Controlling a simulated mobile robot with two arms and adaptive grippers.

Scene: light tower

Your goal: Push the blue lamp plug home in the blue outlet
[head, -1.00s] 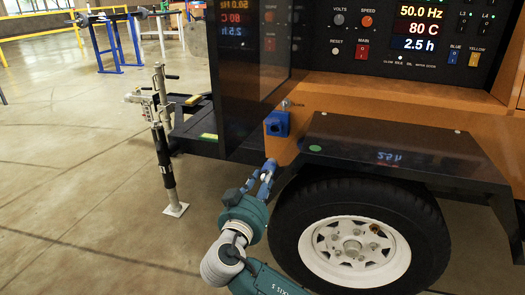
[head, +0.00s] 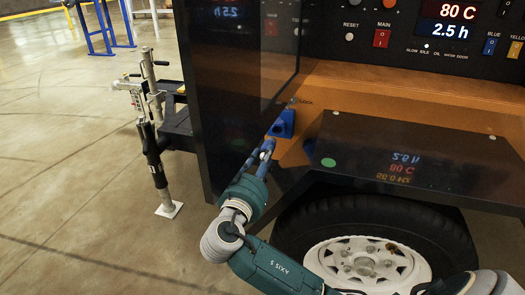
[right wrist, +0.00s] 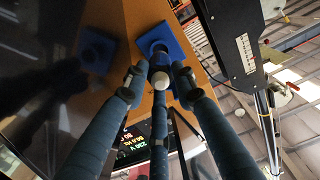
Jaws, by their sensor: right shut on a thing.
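The blue outlet (head: 285,124) is a blue box on the orange panel of the light tower, just right of the dark glossy door. My right gripper (head: 267,150) reaches up to it from below left, its fingertips close under the outlet's face. In the right wrist view the fingers (right wrist: 158,82) are shut around the small blue lamp plug (right wrist: 155,59), whose pale round back end shows between them. The plug points at the outlet (right wrist: 172,38). The fingers hide much of it, so I cannot tell how deep it sits. My left gripper is not in view.
The dark door (head: 237,90) stands close left of my right gripper. The black fender (head: 400,150) and the wheel (head: 368,262) are to the right. A jack stand (head: 155,150) is on the left. Open floor lies at lower left.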

